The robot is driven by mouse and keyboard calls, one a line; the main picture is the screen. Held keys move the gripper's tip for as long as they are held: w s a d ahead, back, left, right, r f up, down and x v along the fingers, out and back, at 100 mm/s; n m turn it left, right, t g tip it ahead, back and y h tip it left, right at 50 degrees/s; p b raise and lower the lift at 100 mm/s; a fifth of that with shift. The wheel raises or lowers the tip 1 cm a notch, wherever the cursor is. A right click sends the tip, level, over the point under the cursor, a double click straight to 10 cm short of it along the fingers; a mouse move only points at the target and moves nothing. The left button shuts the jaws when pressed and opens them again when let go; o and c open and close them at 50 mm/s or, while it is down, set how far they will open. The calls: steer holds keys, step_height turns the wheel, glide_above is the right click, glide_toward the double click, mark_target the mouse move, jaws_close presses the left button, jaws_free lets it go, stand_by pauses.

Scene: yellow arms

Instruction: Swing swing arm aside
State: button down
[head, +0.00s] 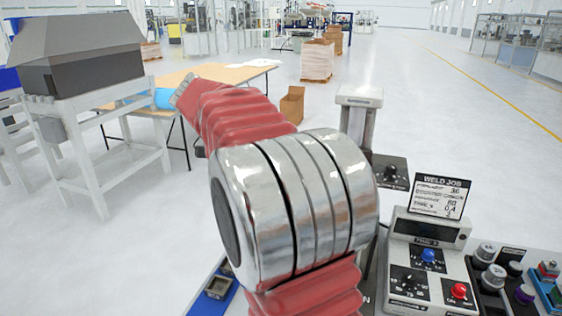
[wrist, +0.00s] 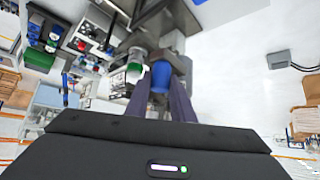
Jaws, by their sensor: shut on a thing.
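My gripper (wrist: 160,85) shows in the wrist view, with its two dark fingers closed around a blue grip (wrist: 160,74). Grey metal parts (wrist: 157,38) lie just beyond the blue grip; they may be the swing arm, but I cannot tell how they join. A round part with a green band (wrist: 136,70) is just left of the fingers. In the head view my red and silver arm fills the middle and hides the gripper and the blue grip. A grey post with a pale top (head: 360,97) stands behind my arm; I cannot tell whether it belongs to the swing arm.
In the head view a control box with a weld job card (head: 439,196) stands at the lower right. Several knobs and blocks lie on the bench beside it. A white stand with a dark grey box (head: 80,58) and a wooden-topped table (head: 232,73) are at left. Open floor lies behind.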

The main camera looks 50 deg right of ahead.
steer(key=shift+f, duration=0.1)
stand_by(0.4)
steer(key=c, duration=1.8)
jaws_free()
steer(key=v, duration=1.3)
steer(key=shift+w+a+r, duration=0.15)
steer(key=shift+w+r, duration=0.1)
steer(key=shift+r, duration=0.05)
